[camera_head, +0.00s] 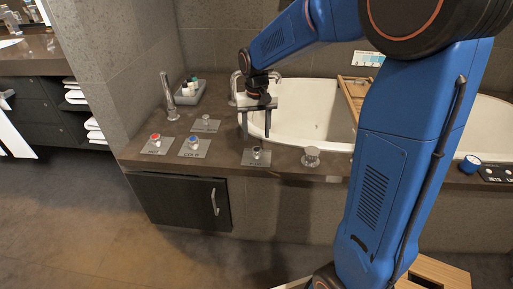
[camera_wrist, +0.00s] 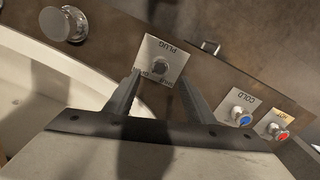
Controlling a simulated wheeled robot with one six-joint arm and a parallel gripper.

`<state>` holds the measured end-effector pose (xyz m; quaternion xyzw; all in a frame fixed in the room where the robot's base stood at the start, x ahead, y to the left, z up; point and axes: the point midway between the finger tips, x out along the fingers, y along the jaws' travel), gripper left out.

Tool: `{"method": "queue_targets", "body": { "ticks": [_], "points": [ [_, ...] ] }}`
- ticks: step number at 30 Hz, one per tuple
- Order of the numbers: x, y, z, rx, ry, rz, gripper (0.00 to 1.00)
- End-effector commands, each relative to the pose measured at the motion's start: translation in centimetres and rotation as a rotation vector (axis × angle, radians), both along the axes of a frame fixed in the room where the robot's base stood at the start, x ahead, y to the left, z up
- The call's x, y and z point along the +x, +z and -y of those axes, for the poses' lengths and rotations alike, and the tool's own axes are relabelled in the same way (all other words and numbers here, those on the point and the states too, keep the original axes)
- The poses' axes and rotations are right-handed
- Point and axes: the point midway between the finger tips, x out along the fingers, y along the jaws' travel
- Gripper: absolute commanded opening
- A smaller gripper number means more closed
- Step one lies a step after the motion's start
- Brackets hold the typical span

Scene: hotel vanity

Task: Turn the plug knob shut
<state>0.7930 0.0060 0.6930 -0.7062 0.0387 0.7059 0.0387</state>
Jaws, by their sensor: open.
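The plug knob (camera_head: 257,153) is a small metal knob on a grey square plate near the front edge of the tub deck. In the wrist view the plug knob (camera_wrist: 160,68) shows on its plate, which is lettered "PLUG", with smaller lettering along another side that is partly hidden. My gripper (camera_head: 256,135) is above and slightly behind the plate, pointing down. In the wrist view my gripper (camera_wrist: 160,80) is open, with one finger on each side of the knob and nothing held. I cannot tell how far the fingertips are above the knob.
A red-topped hot knob (camera_head: 155,139) and a blue-topped cold knob (camera_head: 194,142) stand to the left. A round metal knob (camera_head: 311,157) stands to the right. The white bathtub (camera_head: 300,115) lies behind, with a faucet (camera_head: 168,95) and a toiletries tray (camera_head: 190,92) at left.

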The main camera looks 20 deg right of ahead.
Motion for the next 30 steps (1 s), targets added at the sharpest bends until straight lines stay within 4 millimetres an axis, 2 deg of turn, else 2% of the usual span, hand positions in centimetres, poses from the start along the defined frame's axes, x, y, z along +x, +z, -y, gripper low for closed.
{"method": "queue_targets", "body": {
  "ticks": [1,6,12,18,26,27,30],
  "points": [
    [-0.1,-1.1,0.0,-0.001,0.000,-0.004,0.49],
    [-0.1,-4.0,0.0,-0.001,0.000,-0.003,0.49],
    [0.0,-6.4,0.0,0.000,0.000,-0.002,0.49],
    [0.0,-7.5,0.0,0.000,0.000,0.000,0.49],
    [0.0,-7.6,0.0,0.000,0.000,0.000,0.49],
    [0.0,-7.6,0.0,0.000,0.000,0.000,0.45],
    [0.0,-7.6,0.0,0.000,0.000,0.000,0.21]
  ]
}}
